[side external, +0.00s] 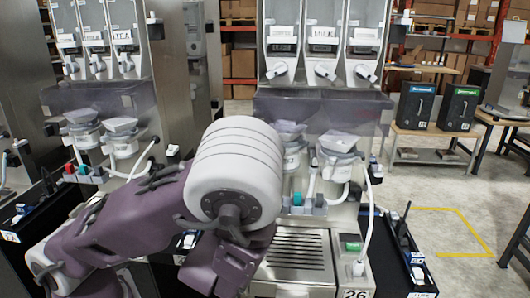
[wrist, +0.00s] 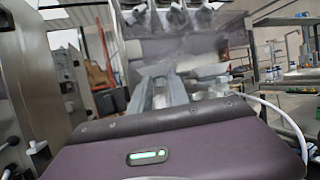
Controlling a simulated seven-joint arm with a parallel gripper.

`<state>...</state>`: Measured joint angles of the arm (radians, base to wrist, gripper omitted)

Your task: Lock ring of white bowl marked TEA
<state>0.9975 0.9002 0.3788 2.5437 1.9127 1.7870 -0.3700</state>
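The TEA label (side external: 123,37) is readable on the right-hand canister of the left machine. Below it, that machine has a white bowl (side external: 122,128) and another to its left (side external: 82,120). The right machine has white bowls at its middle (side external: 290,133) and right (side external: 339,143); I can read no TEA mark or lock ring on any bowl. My gripper (wrist: 160,92) shows in the wrist view as two grey fingers with a gap between them, facing a machine's dispenser front. A pale bowl part (wrist: 203,70) is blurred beside the right finger. In the side external view my arm hides the fingers.
The right machine has a MILK canister (side external: 324,40), a smoky clear cover (side external: 320,105) and a drip grille (side external: 297,250). A white cable (side external: 372,215) hangs at its right. A black box (side external: 408,255) stands farther right. Open floor lies beyond.

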